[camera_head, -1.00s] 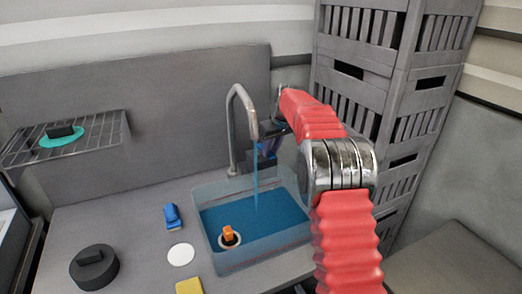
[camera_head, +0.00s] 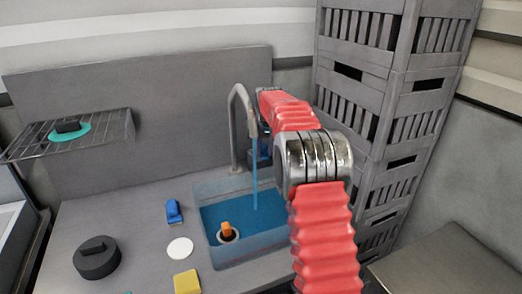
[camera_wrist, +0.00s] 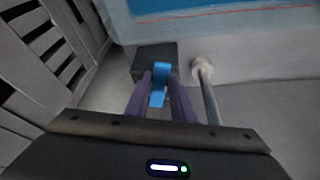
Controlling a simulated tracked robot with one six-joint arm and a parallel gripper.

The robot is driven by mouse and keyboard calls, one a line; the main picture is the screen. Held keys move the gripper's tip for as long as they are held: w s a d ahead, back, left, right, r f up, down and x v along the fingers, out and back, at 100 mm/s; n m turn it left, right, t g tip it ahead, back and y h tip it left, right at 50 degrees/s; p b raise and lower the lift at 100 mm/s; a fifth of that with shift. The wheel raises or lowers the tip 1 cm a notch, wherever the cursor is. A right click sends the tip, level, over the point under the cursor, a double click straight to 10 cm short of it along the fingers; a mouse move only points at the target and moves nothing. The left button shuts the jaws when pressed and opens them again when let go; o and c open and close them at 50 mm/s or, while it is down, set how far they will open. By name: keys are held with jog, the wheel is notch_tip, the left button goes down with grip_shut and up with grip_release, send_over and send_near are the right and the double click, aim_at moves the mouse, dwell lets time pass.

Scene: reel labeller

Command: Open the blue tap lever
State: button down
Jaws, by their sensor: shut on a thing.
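The blue tap lever (camera_wrist: 160,72) stands on a dark block (camera_wrist: 146,58) in the wrist view. My gripper (camera_wrist: 160,88) has its two purple fingers on either side of the lever and is shut on it. In the head view the block (camera_head: 262,160) sits just right of the tap (camera_head: 235,125), and my arm and the spout partly hide the lever. The metal tap post also shows in the wrist view (camera_wrist: 208,95), right of the fingers. A blue stream of water (camera_head: 255,180) runs from the spout into the clear basin (camera_head: 262,258).
An orange-topped item (camera_head: 227,232) is in the basin. A blue object (camera_head: 173,212), a white disc (camera_head: 180,248), a yellow block (camera_head: 187,282) and a dark round weight (camera_head: 97,257) lie on the counter. Stacked grey crates (camera_head: 385,110) rise close right of my arm. A wire shelf (camera_head: 110,135) is at left.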

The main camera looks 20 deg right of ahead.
jog(key=shift+w+d+r, duration=0.1)
jog(key=shift+r, duration=0.05)
jog(key=c, duration=1.5)
grip_release()
jog(key=v, duration=0.7)
jog(key=shift+r, duration=0.1)
